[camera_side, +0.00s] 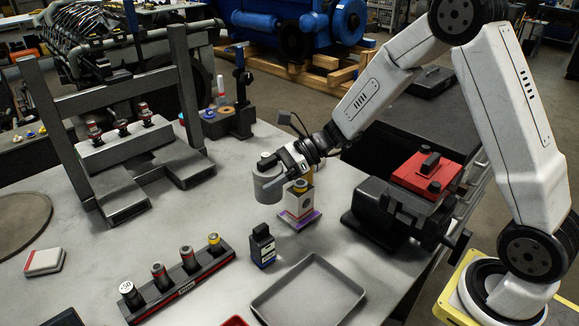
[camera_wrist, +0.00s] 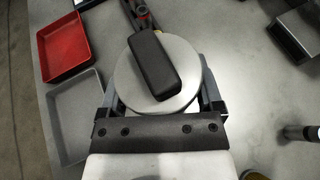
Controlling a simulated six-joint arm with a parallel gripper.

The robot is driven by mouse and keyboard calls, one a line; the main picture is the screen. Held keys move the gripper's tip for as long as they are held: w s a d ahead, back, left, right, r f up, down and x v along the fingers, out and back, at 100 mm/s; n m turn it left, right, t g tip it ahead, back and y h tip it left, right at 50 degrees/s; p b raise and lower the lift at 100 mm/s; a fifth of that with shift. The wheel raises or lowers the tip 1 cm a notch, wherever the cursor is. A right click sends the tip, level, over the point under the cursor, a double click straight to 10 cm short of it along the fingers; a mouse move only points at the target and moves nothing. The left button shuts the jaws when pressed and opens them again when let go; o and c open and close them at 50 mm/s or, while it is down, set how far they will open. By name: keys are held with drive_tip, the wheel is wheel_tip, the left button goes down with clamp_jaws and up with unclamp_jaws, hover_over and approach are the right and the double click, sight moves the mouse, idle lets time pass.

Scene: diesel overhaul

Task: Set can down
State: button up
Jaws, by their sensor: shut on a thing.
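The can is a grey, round cylinder (camera_side: 269,187), held upright in the side view. My gripper (camera_side: 280,170) is shut around its upper part. The can appears to hang above the grey bench, though the gap under it is hard to judge. In the wrist view the can's pale round top (camera_wrist: 127,82) sits between my gripper's two fingers (camera_wrist: 158,98). A dark bar lies across that top and hides part of it. The can's underside is hidden in the wrist view.
A white box with a yellow cap (camera_side: 301,203) stands close right of the can, a black bottle (camera_side: 263,246) in front. A grey tray (camera_side: 307,291) and a socket rack (camera_side: 180,280) lie nearer. A black machine with red top (camera_side: 420,172) stands right.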

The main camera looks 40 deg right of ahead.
drive_tip(key=shift+w, duration=0.1)
drive_tip(key=shift+w+a+f, duration=0.35)
drive_tip(key=shift+w+f, duration=1.2)
drive_tip(key=shift+w, duration=0.65)
drive_tip(key=shift+w+a+f, duration=0.35)
drive_tip(key=shift+w+f, duration=1.15)
drive_tip(key=shift+w, duration=0.65)
drive_tip(key=shift+w+a+f, duration=0.35)
drive_tip(key=shift+w+f, duration=1.2)
drive_tip(key=shift+w, duration=0.65)
drive_tip(key=shift+w+f, duration=0.3)
drive_tip(key=shift+f, duration=1.55)
drive_tip(key=shift+f, duration=0.15)
